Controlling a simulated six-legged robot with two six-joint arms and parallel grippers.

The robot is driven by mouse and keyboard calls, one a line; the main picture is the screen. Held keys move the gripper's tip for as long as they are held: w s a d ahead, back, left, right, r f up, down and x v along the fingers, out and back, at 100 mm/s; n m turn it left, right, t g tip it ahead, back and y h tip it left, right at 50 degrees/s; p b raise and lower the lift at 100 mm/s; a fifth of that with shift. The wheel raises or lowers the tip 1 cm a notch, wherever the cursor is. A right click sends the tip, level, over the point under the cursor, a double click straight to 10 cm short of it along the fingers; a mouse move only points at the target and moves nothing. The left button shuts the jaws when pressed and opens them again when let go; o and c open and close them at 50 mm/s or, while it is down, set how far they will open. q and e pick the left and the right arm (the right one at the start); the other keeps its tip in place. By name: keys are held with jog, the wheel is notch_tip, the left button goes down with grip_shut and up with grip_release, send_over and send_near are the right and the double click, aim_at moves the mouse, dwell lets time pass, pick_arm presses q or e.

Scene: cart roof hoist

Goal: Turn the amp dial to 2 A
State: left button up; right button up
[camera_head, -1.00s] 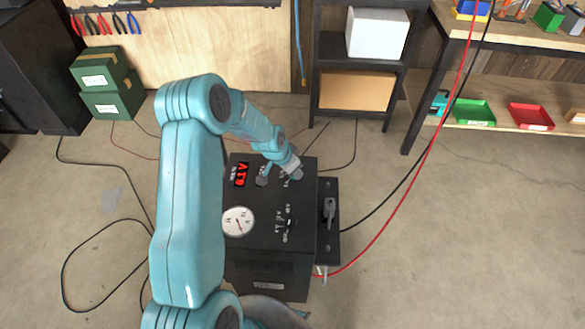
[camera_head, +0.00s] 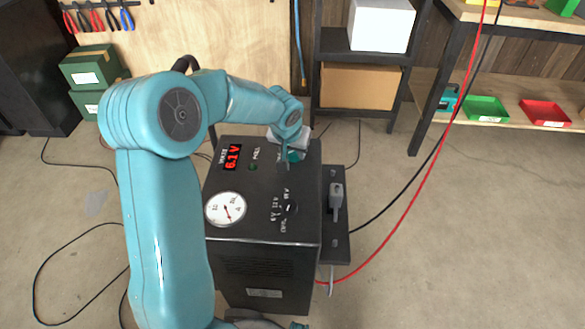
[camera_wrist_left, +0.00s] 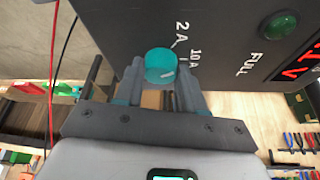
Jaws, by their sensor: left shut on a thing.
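The charger (camera_head: 262,205) is a black box with a sloped panel. Its amp dial is a teal round knob (camera_wrist_left: 160,65) beside the printed labels "2 A" and "10 A" in the left wrist view. A short pale mark shows on the knob's face, on the side towards "10 A". My left gripper (camera_wrist_left: 160,80) is shut on the knob, one finger on each side. In the head view my left gripper (camera_head: 290,155) is at the panel's far right corner and hides most of the dial. My right gripper is not in view.
A clamp (camera_head: 336,198) sits on the side shelf. Red and black cables run at the right.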

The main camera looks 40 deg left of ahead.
pick_arm(q)
jog(key=n+b, duration=0.2)
jog(key=b, duration=0.1)
jog(key=shift+w+f+n+g+y, duration=0.2)
jog(key=shift+n+g+y, duration=0.1)
jog(key=shift+y, duration=0.1)
jog(key=shift+r+n+g+y+b, duration=0.25)
jog(key=shift+n+g+y+b, duration=0.05)
jog(key=shift+n+b, duration=0.9)
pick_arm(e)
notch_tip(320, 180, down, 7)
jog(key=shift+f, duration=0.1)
pick_arm(q)
jog(key=o, duration=1)
jog(key=shift+r, duration=0.1)
jog(key=p+v, duration=0.4)
jog(key=v, duration=1.2)
jog(key=shift+d, duration=0.2)
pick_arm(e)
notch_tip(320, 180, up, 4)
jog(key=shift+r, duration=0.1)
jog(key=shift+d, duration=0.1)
